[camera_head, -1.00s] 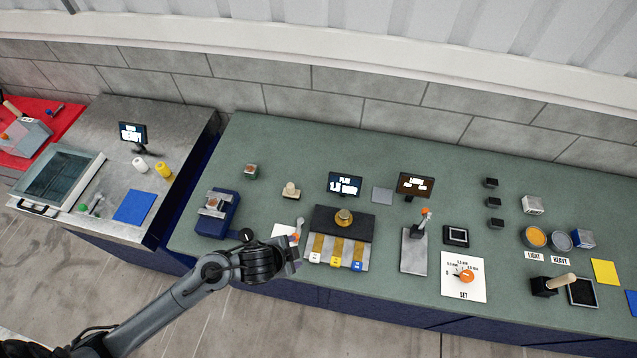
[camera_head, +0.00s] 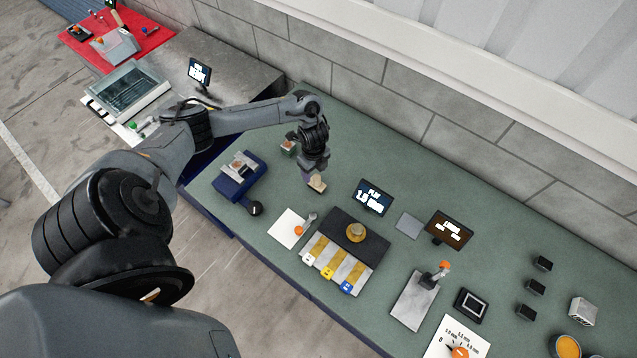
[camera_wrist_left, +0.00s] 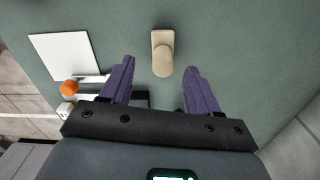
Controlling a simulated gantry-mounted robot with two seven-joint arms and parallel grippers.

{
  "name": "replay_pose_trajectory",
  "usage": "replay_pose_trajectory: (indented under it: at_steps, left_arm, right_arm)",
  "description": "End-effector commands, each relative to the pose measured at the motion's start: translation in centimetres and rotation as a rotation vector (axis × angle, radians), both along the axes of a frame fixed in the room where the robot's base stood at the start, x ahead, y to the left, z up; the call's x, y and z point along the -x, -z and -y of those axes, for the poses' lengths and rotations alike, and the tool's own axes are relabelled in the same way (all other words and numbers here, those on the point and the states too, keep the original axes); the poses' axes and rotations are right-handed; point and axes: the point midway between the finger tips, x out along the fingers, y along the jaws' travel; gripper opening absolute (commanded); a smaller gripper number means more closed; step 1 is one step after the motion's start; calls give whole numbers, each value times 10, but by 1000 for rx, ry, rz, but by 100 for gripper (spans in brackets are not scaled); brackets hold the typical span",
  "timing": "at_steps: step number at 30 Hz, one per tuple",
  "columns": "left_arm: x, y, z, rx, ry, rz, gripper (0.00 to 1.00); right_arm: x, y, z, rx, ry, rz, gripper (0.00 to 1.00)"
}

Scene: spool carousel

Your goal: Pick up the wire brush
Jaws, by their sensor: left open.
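A small beige block with a rounded raised top (camera_head: 318,183), which I take for the wire brush, stands on the green bench. In the left wrist view the brush (camera_wrist_left: 162,52) is just ahead of and between my fingertips, with no finger seen touching it. My left gripper (camera_head: 309,172) points down over it from behind, its purple fingers spread and empty. It also shows in the left wrist view (camera_wrist_left: 159,68). My right gripper is not in view.
A white card (camera_head: 284,232) and a dark tray with a brass knob (camera_head: 372,238) lie in front. A small display (camera_head: 372,197) stands at the right. The bench around the brush is clear.

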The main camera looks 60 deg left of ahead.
Motion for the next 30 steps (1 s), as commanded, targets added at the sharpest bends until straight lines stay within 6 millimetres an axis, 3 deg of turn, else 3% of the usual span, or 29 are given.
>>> replay_pose_trajectory:
  at_steps: [8,18,27,30]
  left_arm:
    - [-1,16,2,0,1,0,61]
    - [-5,56,5,-1,1,1,61]
    - [-5,60,4,-3,2,2,61]
    - [-5,60,4,-3,2,2,49]
  right_arm:
    - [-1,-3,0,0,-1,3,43]
    - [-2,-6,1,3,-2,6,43]
    - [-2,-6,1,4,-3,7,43]
    - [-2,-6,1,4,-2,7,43]
